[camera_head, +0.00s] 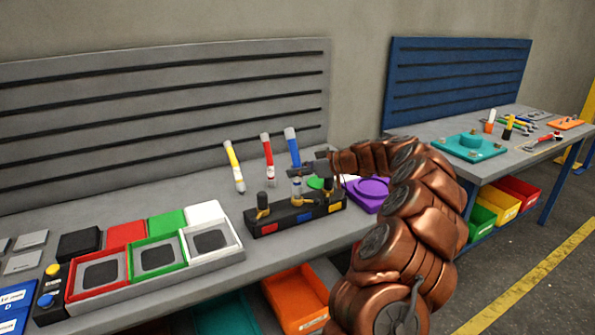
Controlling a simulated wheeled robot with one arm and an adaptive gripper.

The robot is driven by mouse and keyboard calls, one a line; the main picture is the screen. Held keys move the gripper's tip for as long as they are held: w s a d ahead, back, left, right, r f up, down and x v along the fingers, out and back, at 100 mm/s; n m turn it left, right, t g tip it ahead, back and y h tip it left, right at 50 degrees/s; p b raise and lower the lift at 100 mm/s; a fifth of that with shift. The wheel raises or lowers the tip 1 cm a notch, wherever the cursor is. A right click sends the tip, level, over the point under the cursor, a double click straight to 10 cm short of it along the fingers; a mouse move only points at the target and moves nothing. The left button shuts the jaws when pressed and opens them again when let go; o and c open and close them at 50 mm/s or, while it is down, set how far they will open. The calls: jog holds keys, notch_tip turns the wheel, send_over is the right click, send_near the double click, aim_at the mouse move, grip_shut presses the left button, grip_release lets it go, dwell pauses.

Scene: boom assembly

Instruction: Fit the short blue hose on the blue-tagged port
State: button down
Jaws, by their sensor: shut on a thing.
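The short blue hose (292,148) stands roughly upright, with a blue body, a white top end and a white lower end. My gripper (296,171) is shut on it at its lower half, coming in from the right. The black port block (284,228) is on the grey bench below, with red, blue and yellow tags on its front. The blue tag (304,217) is in the middle. The hose's lower end is over the middle of the block, above the blue tag. I cannot tell whether it touches the port, which is largely hidden behind it.
A yellow hose (233,166) and a red hose (267,160) stand behind the block. Dark-topped brass fittings (262,207) are at the block's ends. A purple part (371,190) is right of it, partly behind my arm. A tray (158,257) with coloured frames is at left.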

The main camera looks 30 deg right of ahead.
jog(key=shift+f+b, duration=0.75)
jog(key=shift+b, duration=0.35)
jog(key=c, duration=0.9)
grip_release()
jog(key=v, duration=1.2)
